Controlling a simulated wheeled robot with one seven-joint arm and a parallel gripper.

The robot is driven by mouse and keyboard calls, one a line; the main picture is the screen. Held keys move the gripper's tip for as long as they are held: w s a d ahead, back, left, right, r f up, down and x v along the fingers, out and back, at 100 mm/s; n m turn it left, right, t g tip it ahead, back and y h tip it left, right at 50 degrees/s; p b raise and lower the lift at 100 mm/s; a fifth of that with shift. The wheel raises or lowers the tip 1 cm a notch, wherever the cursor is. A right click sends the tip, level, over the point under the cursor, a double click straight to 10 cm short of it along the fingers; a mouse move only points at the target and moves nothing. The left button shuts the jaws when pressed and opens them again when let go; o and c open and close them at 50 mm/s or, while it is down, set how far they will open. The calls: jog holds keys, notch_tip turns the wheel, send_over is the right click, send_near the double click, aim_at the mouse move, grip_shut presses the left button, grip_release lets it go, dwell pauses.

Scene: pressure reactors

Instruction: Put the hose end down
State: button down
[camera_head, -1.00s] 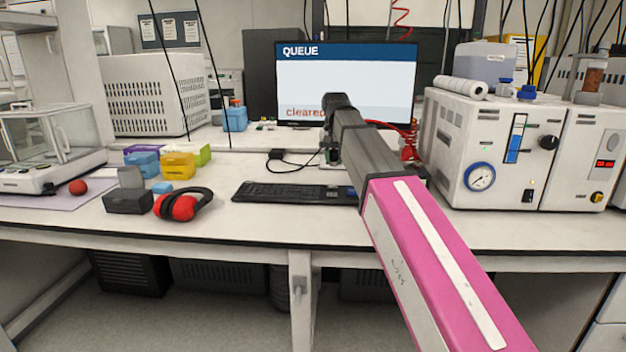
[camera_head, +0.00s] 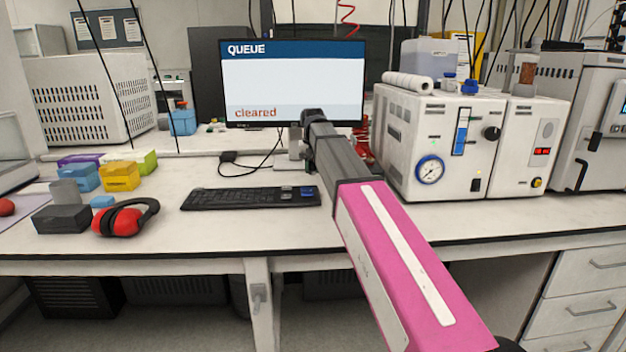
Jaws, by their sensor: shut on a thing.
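My pink and grey arm reaches from the lower right toward the monitor, and its dark far end shows in front of the screen's lower edge. My gripper's fingers are not visible, and neither is anything between them. I cannot make out a hose end. A red coiled line (camera_head: 366,140) shows between my arm and the white reactor unit (camera_head: 432,140), partly hidden by both. The unit has a blue-rimmed gauge and a black knob.
A monitor (camera_head: 292,85) reading "QUEUE" and "cleared" stands behind a black keyboard (camera_head: 245,198). Red ear defenders (camera_head: 122,220) and small coloured boxes (camera_head: 119,177) lie at the left. A second white unit (camera_head: 525,145) stands at the right. The front bench strip (camera_head: 450,219) is clear.

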jog(key=shift+w+d+f, duration=0.2)
jog(key=shift+f, duration=1.95)
jog(key=shift+f, duration=0.1)
jog(key=c, duration=0.8)
grip_release()
